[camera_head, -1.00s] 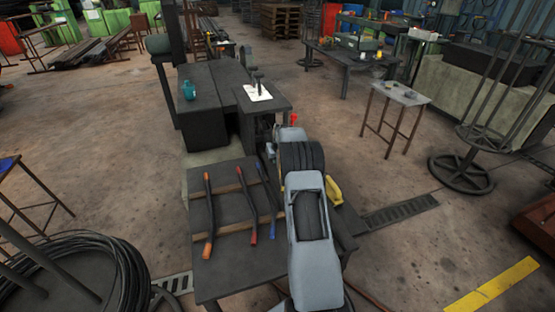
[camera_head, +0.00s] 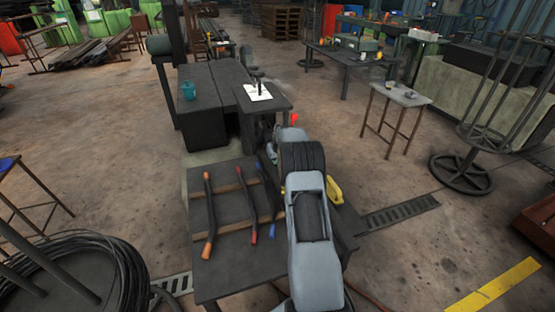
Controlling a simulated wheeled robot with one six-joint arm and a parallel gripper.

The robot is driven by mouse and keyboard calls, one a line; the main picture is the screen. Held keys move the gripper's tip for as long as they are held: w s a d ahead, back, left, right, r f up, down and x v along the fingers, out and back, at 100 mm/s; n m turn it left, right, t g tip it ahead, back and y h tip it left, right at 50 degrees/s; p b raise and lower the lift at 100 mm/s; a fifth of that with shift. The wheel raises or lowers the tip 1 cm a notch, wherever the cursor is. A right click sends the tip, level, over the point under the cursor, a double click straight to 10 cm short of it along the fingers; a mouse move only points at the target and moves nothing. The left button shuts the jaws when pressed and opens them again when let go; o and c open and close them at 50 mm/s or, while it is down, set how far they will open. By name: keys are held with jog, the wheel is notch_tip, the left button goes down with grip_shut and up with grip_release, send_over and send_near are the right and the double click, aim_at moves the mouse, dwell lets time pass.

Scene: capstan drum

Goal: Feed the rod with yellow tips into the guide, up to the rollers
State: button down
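Dark bent rods lie across wooden strips on the near table (camera_head: 225,277): one with orange tips (camera_head: 207,249), one with red tips (camera_head: 254,237) and one with blue tips (camera_head: 272,230). I cannot make out a rod with yellow tips. A yellow piece (camera_head: 334,190) shows just right of my arm; I cannot tell what it belongs to. My gripper is hidden behind my own grey and black arm, which reaches over the table's right side. The guide and the rollers cannot be made out; my arm covers part of that area.
A coil of dark wire (camera_head: 125,275) is at lower left. A small stand (camera_head: 399,95) and a round-based rack (camera_head: 462,175) are right, with open floor between.

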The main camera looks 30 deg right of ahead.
jog(key=shift+f, duration=0.2)
jog(key=c, duration=1.1)
grip_release()
jog(key=shift+s+a, duration=0.1)
jog(key=shift+o, duration=0.3)
jog(key=shift+s+f, duration=0.1)
jog(key=shift+d, duration=0.2)
jog(key=shift+f, duration=0.1)
jog(key=shift+o, duration=0.2)
